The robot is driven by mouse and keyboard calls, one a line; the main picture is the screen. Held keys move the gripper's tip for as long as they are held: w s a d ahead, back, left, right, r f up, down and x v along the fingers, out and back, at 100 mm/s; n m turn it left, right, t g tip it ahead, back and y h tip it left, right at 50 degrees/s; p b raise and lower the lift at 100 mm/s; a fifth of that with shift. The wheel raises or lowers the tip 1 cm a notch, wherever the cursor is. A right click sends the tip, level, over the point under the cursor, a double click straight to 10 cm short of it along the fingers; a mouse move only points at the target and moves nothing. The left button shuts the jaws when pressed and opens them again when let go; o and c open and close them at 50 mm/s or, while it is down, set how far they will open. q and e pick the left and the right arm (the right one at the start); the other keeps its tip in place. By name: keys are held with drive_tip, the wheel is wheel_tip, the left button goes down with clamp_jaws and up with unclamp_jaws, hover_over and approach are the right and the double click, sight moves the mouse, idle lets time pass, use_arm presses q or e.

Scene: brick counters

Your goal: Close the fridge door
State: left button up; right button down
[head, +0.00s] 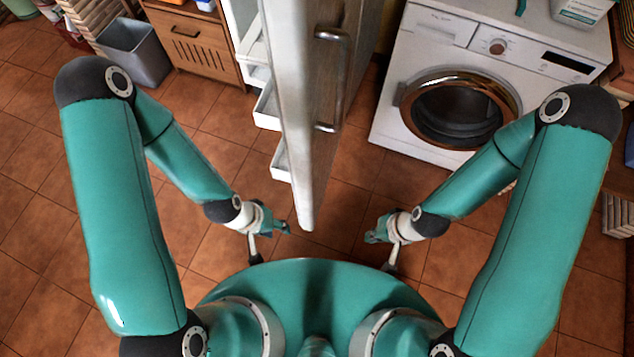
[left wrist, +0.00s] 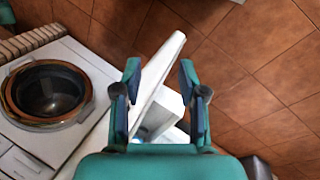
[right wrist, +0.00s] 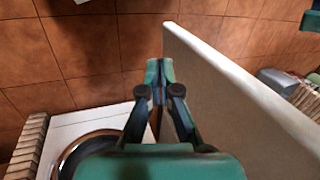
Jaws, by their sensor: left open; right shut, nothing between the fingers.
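The fridge door (head: 300,130) stands wide open, seen nearly edge-on in the middle of the head view, with a metal handle (head: 343,80) on its right face and white shelves (head: 268,107) on its left, inner face. My left gripper (head: 287,228) is open, low on the inner side of the door near its free edge. In the left wrist view the door's edge (left wrist: 160,75) shows between the open fingers (left wrist: 157,72). My right gripper (head: 371,238) is shut and empty on the outer side. In the right wrist view its closed fingers (right wrist: 159,72) are beside the door's outer face (right wrist: 235,95).
A white washing machine (head: 490,75) stands right of the door. A wooden cabinet (head: 193,45) and a grey bin (head: 134,53) stand at the back left. The tiled floor (head: 190,265) is clear around the door's free edge.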

use_arm(q)
drive_tip(key=shift+a, duration=0.1)
use_arm(e)
drive_tip(key=shift+a, duration=0.1)
use_arm(q)
drive_tip(key=shift+o, duration=0.3)
drive_tip(key=shift+o, duration=1.3)
drive_tip(key=shift+f, duration=0.1)
drive_tip(key=o, duration=0.7)
wheel_tip(320, 180, down, 5)
drive_tip(key=b, duration=0.5)
drive_tip(key=shift+f, duration=0.1)
use_arm(e)
drive_tip(key=m+t+y+b, duration=0.1)
drive_tip(key=m+y+b, duration=0.4)
drive_tip(key=m+b, duration=1.1)
approach(312, 187)
use_arm(q)
wheel_tip(312, 187, down, 18)
drive_tip(key=b, duration=0.2)
drive_tip(key=shift+s, duration=0.15)
use_arm(e)
drive_tip(key=shift+w+a+f+m, duration=0.1)
drive_tip(key=shift+a+f+m, duration=0.5)
drive_tip(key=shift+a+f, duration=0.4)
drive_tip(key=shift+w+a+f+m, duration=0.1)
drive_tip(key=shift+a+f+m, duration=0.6)
drive_tip(key=shift+a, duration=0.5)
